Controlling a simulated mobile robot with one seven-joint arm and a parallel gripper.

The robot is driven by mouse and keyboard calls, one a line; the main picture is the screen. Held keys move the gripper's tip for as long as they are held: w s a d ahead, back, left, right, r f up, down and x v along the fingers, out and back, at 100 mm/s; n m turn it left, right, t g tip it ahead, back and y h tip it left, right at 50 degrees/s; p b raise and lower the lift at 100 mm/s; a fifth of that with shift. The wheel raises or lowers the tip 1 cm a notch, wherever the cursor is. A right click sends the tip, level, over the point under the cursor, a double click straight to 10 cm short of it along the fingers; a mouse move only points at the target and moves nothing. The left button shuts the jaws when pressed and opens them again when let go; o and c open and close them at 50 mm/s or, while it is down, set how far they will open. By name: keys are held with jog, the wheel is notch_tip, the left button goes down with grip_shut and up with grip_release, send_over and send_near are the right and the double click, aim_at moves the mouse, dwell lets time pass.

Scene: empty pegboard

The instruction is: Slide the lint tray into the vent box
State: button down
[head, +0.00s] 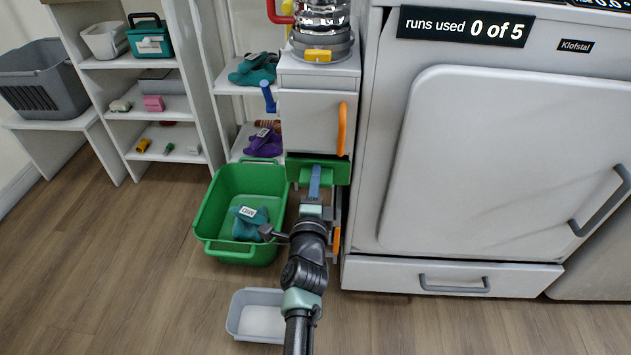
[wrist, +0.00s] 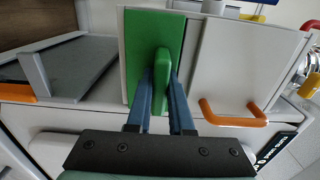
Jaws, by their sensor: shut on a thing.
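The lint tray shows as a green front panel (head: 338,173) with a raised green grip in the middle; the wrist view shows the panel (wrist: 139,45) and the grip (wrist: 162,62) close up. My gripper (head: 314,180) is shut on the grip, with one blue finger on each side of it in the wrist view (wrist: 162,88). The vent box (head: 305,115) is the narrow white cabinet with an orange handle. The tray front is at its lower part, under the white door, with a dark gap above. The tray's body behind the panel is hidden, so its depth inside cannot be told.
A green basket (head: 213,205) with a teal cloth labelled MID stands on the floor at left of my arm. A grey bin (head: 237,325) is nearer. The large white machine (head: 480,160) is close on the right. Wooden floor is clear at left.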

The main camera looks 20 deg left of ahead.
jog(key=shift+w+a, duration=0.1)
jog(key=shift+w, duration=0.25)
jog(key=c, duration=0.7)
grip_release()
jog(key=p+v, duration=0.3)
jog(key=v, duration=1)
jog(key=shift+p, duration=0.3)
jog(key=shift+w+r, duration=0.1)
